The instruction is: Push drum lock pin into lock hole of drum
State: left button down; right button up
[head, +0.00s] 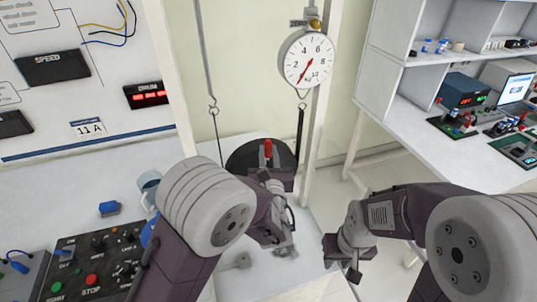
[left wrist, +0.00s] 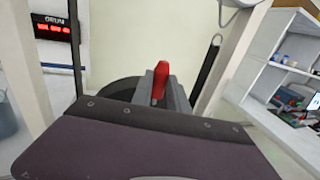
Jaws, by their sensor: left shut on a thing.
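The drum (head: 243,155) is a dark round body on the white stand, below the dial gauge. Much of it is hidden behind my left arm and gripper. The drum lock pin has a red handle (head: 268,149) and stands upright in front of the drum. My left gripper (head: 269,164) is shut on the pin. In the left wrist view the red pin (left wrist: 160,79) sticks up between the fingers, with the dark drum (left wrist: 122,88) behind it. The lock hole is hidden. My right gripper (head: 346,262) hangs at the lower right, apart from the drum; its fingers are unclear.
A dial gauge (head: 306,59) hangs above, with a hook and a dark spring (head: 300,130) below it. A cord with a hook (head: 213,108) hangs at the left. A control box (head: 95,262) and a mug (head: 149,185) stand on the left bench. A workbench (head: 430,130) is at the right.

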pick_arm(q)
notch_tip(320, 180, down, 6)
jog(key=b, duration=0.5)
jog(key=shift+s+r, duration=0.1)
jog(key=shift+b, duration=0.3)
jog(key=shift+b, duration=0.35)
dwell(0.9)
jog(key=shift+f+b, duration=1.45)
jog(key=shift+b, duration=0.35)
